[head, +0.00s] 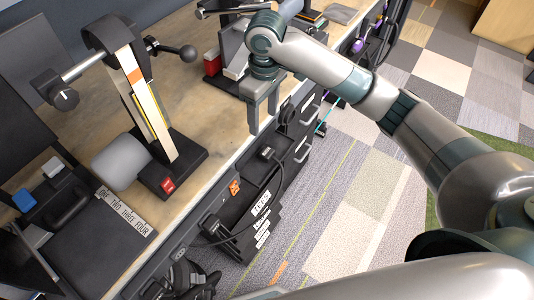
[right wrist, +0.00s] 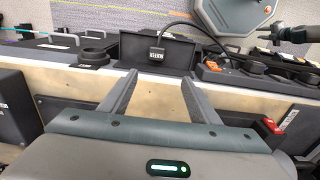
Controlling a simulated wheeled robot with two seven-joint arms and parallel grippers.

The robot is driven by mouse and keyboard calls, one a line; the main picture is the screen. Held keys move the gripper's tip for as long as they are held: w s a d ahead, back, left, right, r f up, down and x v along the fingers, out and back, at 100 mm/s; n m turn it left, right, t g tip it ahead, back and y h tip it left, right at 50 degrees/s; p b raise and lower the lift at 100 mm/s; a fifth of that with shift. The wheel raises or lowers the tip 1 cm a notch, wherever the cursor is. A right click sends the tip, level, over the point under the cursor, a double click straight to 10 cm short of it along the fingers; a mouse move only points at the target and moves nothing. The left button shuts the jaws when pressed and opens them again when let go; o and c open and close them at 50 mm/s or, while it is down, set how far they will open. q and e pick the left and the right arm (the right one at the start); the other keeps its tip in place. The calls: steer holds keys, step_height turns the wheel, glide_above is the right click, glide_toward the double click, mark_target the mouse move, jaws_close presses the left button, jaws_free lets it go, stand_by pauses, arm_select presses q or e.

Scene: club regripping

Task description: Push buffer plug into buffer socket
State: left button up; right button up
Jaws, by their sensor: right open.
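A small black plug with a white label (head: 267,153) sits in a shallow black tray (right wrist: 180,62) on the front side of the bench. I take it to be the buffer plug; it also shows in the right wrist view (right wrist: 157,53), with a black cable running from it. My right gripper (head: 263,112) is open and empty above the bench's front edge. In the right wrist view its fingertips (right wrist: 158,78) are apart, with the plug beyond the gap between them. I cannot pick out the buffer socket for certain. My left gripper is out of view.
A black stand with a pale shaft (head: 150,105), a grey cylinder (head: 118,162) and a red-marked block (head: 160,181) stand on the bench. Bare wood (head: 222,115) lies beside my right gripper.

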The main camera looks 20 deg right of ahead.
steer(key=shift+w+d+r, duration=0.3)
steer(key=shift+d+r, duration=0.15)
steer(key=shift+r, duration=0.25)
steer(key=p, duration=0.3)
glide_above(265, 151)
steer(key=f, duration=1.1)
steer(key=shift+d+f, duration=0.15)
steer(key=shift+d, duration=0.05)
steer(key=shift+f, duration=0.5)
steer(key=shift+p, duration=0.3)
steer(key=shift+a+f+p, duration=0.1)
steer(key=shift+f+p, duration=0.35)
step_height(265, 151, down, 3)
steer(key=shift+f+p, duration=0.1)
steer(key=shift+p, duration=0.65)
steer(key=shift+f, duration=0.55)
